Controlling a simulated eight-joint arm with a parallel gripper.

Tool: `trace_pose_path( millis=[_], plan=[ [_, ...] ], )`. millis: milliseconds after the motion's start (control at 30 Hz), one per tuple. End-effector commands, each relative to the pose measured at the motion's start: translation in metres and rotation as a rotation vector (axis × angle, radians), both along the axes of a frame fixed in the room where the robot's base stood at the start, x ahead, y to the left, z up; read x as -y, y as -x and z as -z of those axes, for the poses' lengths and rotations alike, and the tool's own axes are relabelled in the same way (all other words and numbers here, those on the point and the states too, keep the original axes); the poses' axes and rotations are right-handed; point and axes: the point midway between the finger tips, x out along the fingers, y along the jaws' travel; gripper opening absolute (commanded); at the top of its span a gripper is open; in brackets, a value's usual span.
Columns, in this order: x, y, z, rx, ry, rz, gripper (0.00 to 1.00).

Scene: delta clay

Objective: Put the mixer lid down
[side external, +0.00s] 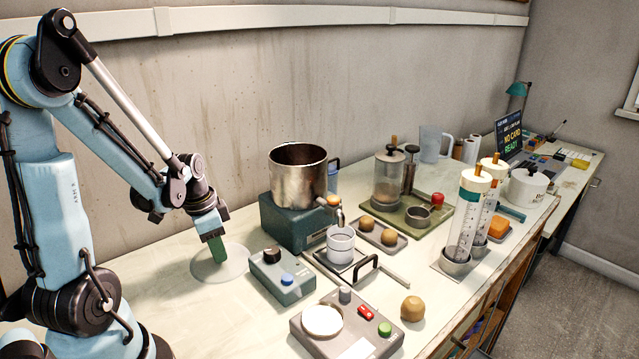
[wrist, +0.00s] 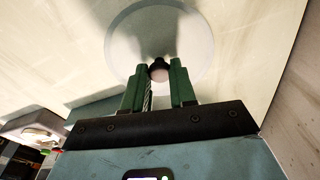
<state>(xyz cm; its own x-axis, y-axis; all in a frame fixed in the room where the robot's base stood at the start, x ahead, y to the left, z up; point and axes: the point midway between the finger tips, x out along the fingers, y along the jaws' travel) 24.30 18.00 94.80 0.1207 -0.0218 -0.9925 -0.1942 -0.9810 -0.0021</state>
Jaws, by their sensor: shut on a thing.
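The mixer lid (side external: 232,268) is a pale, see-through disc with a dark knob (wrist: 159,70). It lies flat at or just above the bench top, left of the mixer; I cannot tell whether it touches the bench. My gripper (side external: 218,256) points down over the lid's middle. In the wrist view my gripper's green fingers (wrist: 161,78) are shut on the knob, and the round lid (wrist: 196,30) spreads out beyond them. The mixer pot (side external: 298,180) is a metal pot with an open top, standing on a teal base (side external: 290,222).
A grey control box (side external: 281,277) with a black dial and blue button stands just right of the lid. A scale-like box (side external: 345,330) is at the front. A white cup (side external: 340,243) sits under the pot's spout. Bare bench (side external: 215,315) lies in front of the lid.

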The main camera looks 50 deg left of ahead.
Motion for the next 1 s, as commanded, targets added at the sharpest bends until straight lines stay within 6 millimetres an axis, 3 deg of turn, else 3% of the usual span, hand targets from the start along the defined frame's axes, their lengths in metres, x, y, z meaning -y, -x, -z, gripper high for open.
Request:
trace_pose_path(
  millis=[33, 67, 200, 633, 1000],
  plan=[
    [0.0, 0.0, 0.002, 0.0, 0.0, 0.0, 0.0],
    [0.0, 0.0, 0.001, 0.0, 0.0, 0.0, 0.3],
    [0.0, 0.0, 0.001, 0.0, 0.0, 0.0, 0.51],
    [0.0, 0.001, -0.005, 0.0, 0.0, 0.0, 0.51],
    [-0.001, 0.006, -0.047, 0.0, 0.0, 0.0, 0.51]
  ],
)
